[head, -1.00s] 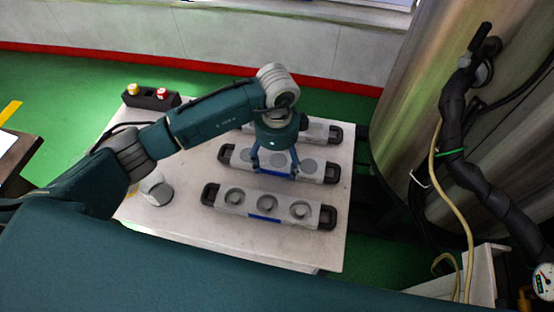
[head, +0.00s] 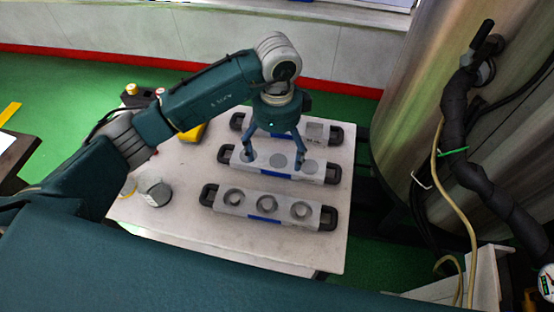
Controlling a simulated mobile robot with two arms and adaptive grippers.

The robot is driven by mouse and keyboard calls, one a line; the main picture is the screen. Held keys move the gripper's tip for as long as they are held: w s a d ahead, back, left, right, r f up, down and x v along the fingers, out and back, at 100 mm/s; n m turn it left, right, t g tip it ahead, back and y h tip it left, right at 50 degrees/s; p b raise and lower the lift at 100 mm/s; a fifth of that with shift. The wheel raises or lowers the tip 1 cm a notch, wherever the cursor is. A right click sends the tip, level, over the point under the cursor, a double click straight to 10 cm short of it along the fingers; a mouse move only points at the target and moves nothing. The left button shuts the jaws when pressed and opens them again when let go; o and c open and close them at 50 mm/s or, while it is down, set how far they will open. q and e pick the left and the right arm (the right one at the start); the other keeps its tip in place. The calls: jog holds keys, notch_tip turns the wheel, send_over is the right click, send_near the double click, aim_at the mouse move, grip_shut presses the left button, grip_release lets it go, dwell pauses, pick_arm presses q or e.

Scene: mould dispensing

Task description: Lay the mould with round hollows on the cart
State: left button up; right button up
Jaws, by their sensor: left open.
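Three long grey moulds with black end handles lie in a row on a pale tabletop (head: 190,230); I cannot tell if this top is the cart. The middle mould (head: 317,170) shows flat round shapes. The front mould (head: 283,212) shows round, ring-edged shapes. The back mould (head: 316,131) shows a square shape at its right and is partly hidden by my gripper. My left gripper (head: 273,162) is open and empty, its fingers spread over the middle mould, pointing down. Whether the fingertips touch it is unclear. My right gripper is not in view.
A clear cup-like vessel (head: 157,193) stands at the table's left. A yellow object (head: 193,132) and a dark box with coloured buttons (head: 134,97) are partly behind my arm. A large steel tank (head: 410,130) with hoses stands at the right.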

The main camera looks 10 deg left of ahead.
pick_arm(q)
notch_tip(320, 180, up, 6)
jog(key=shift+b, duration=0.4)
